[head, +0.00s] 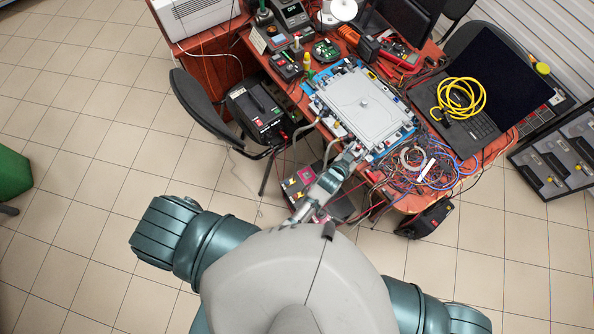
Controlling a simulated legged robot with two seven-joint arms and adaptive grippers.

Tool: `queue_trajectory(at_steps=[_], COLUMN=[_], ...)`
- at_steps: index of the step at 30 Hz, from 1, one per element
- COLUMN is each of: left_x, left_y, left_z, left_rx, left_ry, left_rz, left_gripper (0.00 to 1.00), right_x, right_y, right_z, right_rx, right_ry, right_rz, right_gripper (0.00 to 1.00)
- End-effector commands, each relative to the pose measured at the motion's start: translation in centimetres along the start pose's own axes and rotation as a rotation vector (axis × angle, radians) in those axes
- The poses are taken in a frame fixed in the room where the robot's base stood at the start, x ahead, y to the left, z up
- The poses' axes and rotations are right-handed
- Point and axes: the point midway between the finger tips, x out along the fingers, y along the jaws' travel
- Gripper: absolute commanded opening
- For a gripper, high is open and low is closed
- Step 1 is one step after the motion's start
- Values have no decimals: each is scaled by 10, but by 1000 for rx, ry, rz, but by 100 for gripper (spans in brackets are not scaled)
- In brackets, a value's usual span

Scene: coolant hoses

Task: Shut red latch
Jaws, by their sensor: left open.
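A grey plate-like unit (362,102) lies on a blue base on the cluttered table, with small fittings along its edges. Grey hoses (309,127) hang from its near left edge. The red latch cannot be picked out for certain; the fittings are too small here. My left gripper (353,150) is at the unit's near edge, open. Whether it touches a fitting cannot be told. My right gripper is not in view.
A laptop (483,95) with a coiled yellow cable (460,97) stands right of the unit. Tangled wires (412,172) lie at the table's near right. A black chair (195,100) stands at the left.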

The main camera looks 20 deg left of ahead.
Motion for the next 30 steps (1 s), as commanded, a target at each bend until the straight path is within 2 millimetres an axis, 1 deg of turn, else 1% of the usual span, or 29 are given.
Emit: queue_trajectory(at_steps=[1,3,11,22,23,24,30], left_x=[-15,-32,-89,-170,-174,-168,-161], left_y=[-3,-3,-4,-3,-3,-5,-11], left_z=[2,0,-1,0,2,14,58], left_rx=[8,9,6,8,8,10,12], left_ry=[-4,-1,0,-1,-4,-24,-109], left_rz=[0,2,5,5,5,6,8], left_gripper=[46,46,46,46,46,46,46], right_x=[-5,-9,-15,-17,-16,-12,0], right_y=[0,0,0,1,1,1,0], right_z=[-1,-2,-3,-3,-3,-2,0], right_rx=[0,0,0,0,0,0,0], right_ry=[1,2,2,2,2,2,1], right_rz=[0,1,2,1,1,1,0], right_gripper=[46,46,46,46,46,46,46])
